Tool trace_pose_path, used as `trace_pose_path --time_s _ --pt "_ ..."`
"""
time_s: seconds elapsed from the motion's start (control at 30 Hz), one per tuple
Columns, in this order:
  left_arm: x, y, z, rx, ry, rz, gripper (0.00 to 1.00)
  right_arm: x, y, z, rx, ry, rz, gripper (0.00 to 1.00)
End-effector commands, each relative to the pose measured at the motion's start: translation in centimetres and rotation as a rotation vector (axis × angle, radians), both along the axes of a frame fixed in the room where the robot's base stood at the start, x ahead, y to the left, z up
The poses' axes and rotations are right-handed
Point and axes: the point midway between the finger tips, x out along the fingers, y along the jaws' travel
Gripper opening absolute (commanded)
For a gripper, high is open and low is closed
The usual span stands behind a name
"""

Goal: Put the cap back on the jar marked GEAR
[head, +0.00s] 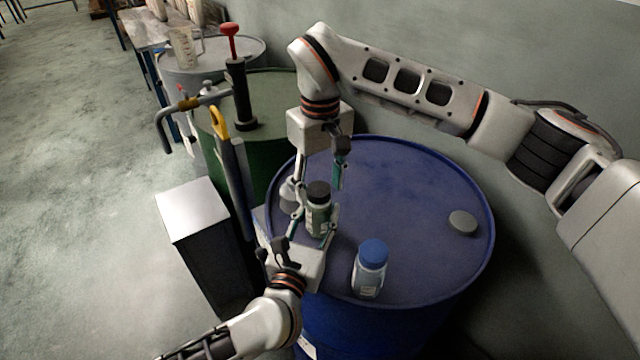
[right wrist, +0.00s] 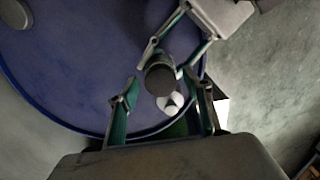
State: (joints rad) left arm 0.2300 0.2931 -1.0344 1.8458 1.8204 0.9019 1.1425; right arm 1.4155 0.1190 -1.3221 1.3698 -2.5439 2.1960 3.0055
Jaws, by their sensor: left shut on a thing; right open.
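A green jar (head: 318,222) with a pale label stands upright over the blue drum's left part. Its label is too small to read. A dark round cap (head: 318,190) sits on its mouth; the cap also shows from above in the right wrist view (right wrist: 160,80). I cannot tell how firmly it is seated. My left gripper (head: 317,222) is shut around the jar's body. My right gripper (head: 321,182) is open just above, pointing down, its fingers apart on either side of the cap. In the right wrist view its fingers (right wrist: 164,86) show clear of the cap.
A clear jar with a blue cap (head: 370,265) stands on the blue drum (head: 410,180), right of my left gripper. A grey disc (head: 462,222) lies near the drum's right rim. A pale rounded object (head: 288,193) is behind the held jar. A green drum with a pump (head: 238,95) stands behind.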

Motion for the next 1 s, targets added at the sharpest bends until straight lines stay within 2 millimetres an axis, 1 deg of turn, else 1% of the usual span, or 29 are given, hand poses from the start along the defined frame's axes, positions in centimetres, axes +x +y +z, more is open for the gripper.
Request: trace_pose_path --time_s 0.3,0.37,0.6,0.63,0.77,0.87,1.0 --pt "0.0 0.0 -0.1 0.001 0.002 0.0 0.0 0.1 0.0 3.7 0.0 -0.002 -0.001 0.5" --pt "0.0 0.0 -0.1 0.001 0.002 0.0 0.0 0.0 0.0 4.1 -0.001 -0.001 -0.001 0.5" --pt "0.0 0.0 -0.1 0.001 0.002 0.0 0.0 0.0 0.0 4.2 -0.001 0.001 0.0 0.5" --pt "0.0 0.0 -0.1 0.001 0.002 0.0 0.0 0.0 0.0 4.2 0.0 0.0 0.0 0.48" --pt "0.0 0.0 -0.1 0.001 0.002 0.0 0.0 0.0 0.0 4.2 0.0 0.0 0.026 0.48" --pt "0.0 0.0 -0.1 0.001 0.002 0.0 0.0 0.0 0.0 4.3 -0.001 -0.001 0.102 0.48" --pt "0.0 0.0 -0.1 0.001 0.002 0.0 0.0 0.0 0.0 4.5 -0.002 -0.002 0.306 0.48"
